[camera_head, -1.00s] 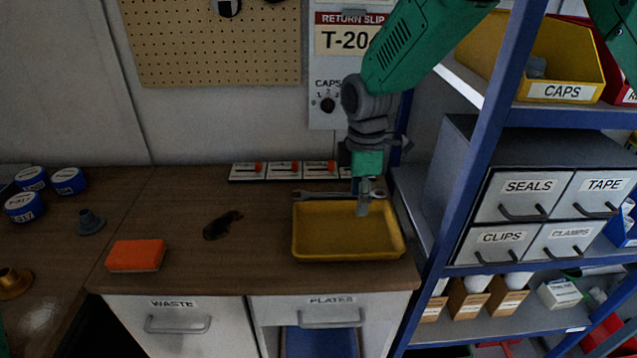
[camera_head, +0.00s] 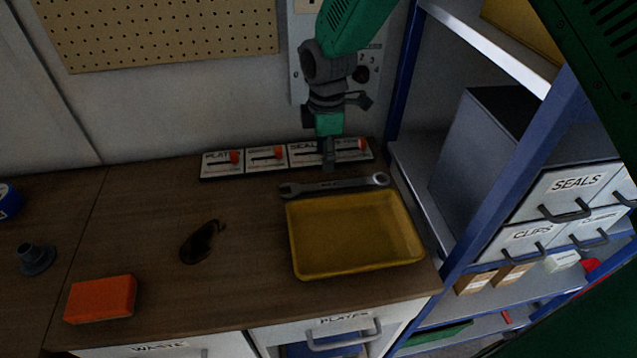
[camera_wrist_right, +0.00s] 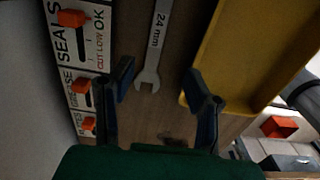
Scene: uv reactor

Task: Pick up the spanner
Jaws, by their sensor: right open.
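The spanner (camera_head: 334,186) is a grey metal wrench lying flat on the brown worktop, between the yellow tray and the row of slider panels. In the right wrist view the spanner (camera_wrist_right: 157,40) is marked "24 mm", and its open jaw end lies between my fingers as seen from above. My right gripper (camera_head: 329,166) is above the worktop just behind the spanner's middle. In the right wrist view the right gripper (camera_wrist_right: 158,80) is open and empty, its two dark fingers apart. My left gripper is not in view.
The yellow tray (camera_head: 418,254) stands right in front of the spanner. The slider panels (camera_head: 222,165) lie behind it along the wall. An orange block (camera_head: 101,299) and a dark object (camera_head: 200,243) lie to the left. A blue-framed shelf (camera_head: 464,245) stands on the right.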

